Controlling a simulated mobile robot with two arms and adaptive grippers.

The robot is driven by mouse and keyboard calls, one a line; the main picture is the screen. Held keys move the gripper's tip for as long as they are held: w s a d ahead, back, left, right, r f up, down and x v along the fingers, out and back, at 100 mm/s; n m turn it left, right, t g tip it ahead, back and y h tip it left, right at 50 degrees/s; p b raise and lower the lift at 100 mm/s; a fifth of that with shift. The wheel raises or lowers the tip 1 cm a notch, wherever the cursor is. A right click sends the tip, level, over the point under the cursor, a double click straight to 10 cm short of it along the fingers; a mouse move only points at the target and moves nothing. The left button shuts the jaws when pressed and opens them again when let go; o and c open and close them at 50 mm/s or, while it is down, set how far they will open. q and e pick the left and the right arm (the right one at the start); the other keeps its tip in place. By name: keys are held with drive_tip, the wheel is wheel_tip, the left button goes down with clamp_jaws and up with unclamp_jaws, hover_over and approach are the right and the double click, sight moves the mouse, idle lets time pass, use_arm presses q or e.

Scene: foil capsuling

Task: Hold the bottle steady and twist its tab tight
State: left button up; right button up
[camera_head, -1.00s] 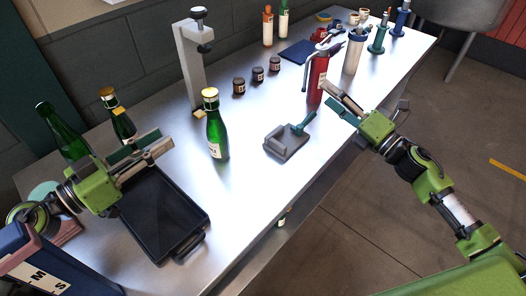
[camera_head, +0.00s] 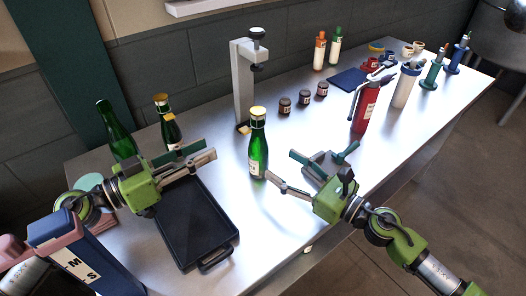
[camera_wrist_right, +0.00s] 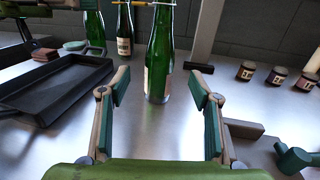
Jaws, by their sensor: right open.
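A green bottle with a gold top and pale label (camera_head: 258,150) stands upright near the table's middle. My right gripper (camera_head: 279,166) is open and empty, just right of this bottle in the head view. In the right wrist view the bottle (camera_wrist_right: 158,60) stands ahead between the spread fingers, apart from them; its top is cut off. My left gripper (camera_head: 209,152) is left of the bottle, above the black tray, and apart from the bottle; its two fingers lie close together and their gap is unclear.
A black tray (camera_head: 226,236) lies front left. Two more bottles, one dark with a gold top (camera_head: 163,118) and one plain green (camera_head: 118,132), stand behind it. A grey press stand (camera_head: 243,85), small jars (camera_head: 304,97), a green-handled tool (camera_head: 318,162) and a red bottle (camera_head: 366,108) stand around.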

sight(266, 155)
drive_tip(key=x, duration=0.9)
drive_tip(key=shift+w+a, duration=0.15)
drive_tip(key=shift+a, duration=0.05)
drive_tip(key=shift+c, duration=0.5)
drive_tip(key=c, duration=1.5)
